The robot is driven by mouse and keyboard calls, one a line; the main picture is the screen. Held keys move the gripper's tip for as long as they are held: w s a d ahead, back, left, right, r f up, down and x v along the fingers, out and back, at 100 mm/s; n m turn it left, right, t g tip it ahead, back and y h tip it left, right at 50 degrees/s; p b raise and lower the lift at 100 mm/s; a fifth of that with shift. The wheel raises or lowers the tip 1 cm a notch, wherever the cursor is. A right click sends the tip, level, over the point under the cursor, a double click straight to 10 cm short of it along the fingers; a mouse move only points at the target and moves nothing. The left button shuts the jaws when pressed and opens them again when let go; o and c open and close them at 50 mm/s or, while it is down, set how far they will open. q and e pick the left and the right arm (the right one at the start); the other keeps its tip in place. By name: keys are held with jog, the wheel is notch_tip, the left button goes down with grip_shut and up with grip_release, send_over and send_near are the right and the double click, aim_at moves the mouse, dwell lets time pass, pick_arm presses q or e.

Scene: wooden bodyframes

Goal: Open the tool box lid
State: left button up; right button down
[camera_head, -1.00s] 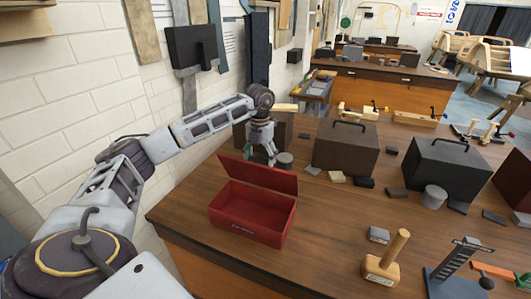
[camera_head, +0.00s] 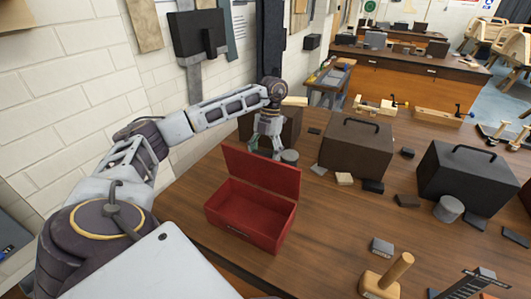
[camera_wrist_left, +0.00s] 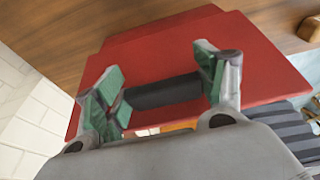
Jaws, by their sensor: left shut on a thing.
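The red tool box (camera_head: 245,222) stands on the wooden bench with its lid (camera_head: 262,172) raised at the far side. Its inside shows and looks empty. My left gripper (camera_head: 268,146) is behind the raised lid, which partly hides its fingertips in the head view. In the left wrist view, the green-padded fingers of my left gripper (camera_wrist_left: 160,76) are shut on the dark handle (camera_wrist_left: 165,92) on the red lid (camera_wrist_left: 255,60), one finger at each end of it. My right gripper is in neither view.
A brown box (camera_head: 355,148) and a black box (camera_head: 465,180) stand to the right. A grey cylinder (camera_head: 289,157) is close to my left gripper. The white brick wall (camera_head: 70,90) is on the left.

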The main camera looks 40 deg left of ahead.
pick_arm(q)
jog(key=shift+d+f, duration=0.1)
jog(key=shift+f, duration=0.1)
jog(key=o, duration=1.5)
jog(key=shift+w, duration=0.1)
jog(key=shift+c, duration=0.2)
jog(key=shift+r, duration=0.1)
jog(key=shift+r, duration=0.1)
jog(key=v, duration=1.1)
jog(key=shift+r, duration=0.35)
jog(key=shift+w, duration=0.15)
dwell(0.7)
